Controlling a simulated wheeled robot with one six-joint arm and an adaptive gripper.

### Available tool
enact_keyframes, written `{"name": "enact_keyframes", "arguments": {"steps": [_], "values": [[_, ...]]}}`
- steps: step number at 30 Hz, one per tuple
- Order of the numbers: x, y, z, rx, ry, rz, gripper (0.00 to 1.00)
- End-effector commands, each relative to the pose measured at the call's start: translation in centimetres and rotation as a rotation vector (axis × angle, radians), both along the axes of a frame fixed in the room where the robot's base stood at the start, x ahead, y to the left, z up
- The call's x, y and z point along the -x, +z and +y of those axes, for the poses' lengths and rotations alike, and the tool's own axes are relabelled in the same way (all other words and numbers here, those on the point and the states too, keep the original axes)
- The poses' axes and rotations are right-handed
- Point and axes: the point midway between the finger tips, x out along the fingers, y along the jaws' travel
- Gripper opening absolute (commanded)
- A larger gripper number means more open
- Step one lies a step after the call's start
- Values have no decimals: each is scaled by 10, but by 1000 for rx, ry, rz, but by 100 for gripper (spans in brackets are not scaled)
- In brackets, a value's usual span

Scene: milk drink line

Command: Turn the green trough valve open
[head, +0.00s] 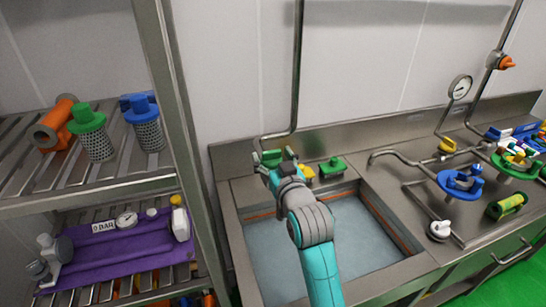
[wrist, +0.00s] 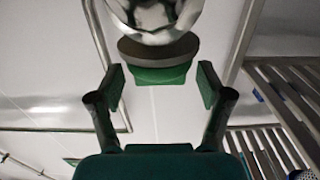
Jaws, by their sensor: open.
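My gripper (head: 277,163) reaches over the back left of the steel trough (head: 375,262). In the wrist view my gripper (wrist: 162,84) is open, with one finger on each side of a green block (wrist: 161,75) below a grey disc and a shiny rounded metal part. The block looks like the valve's handle, and gaps show between it and both fingers. In the head view a green part (head: 269,157) shows at the fingertips, partly hidden by my gripper. Another green fitting (head: 332,167) sits on the trough's back edge to the right.
A vertical pipe (head: 296,75) bends down close behind my gripper. A steel rack (head: 172,110) with filters and a purple mat (head: 115,250) stands to the left.

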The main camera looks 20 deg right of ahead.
Motion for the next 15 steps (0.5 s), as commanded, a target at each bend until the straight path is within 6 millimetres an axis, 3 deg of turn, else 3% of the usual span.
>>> {"name": "enact_keyframes", "arguments": {"steps": [4, 11, 15], "values": [[0, 0, 0, 0, 0, 0, 76], [0, 0, 0, 0, 0, 0, 18], [0, 0, 0, 0, 1, 0, 18]]}}
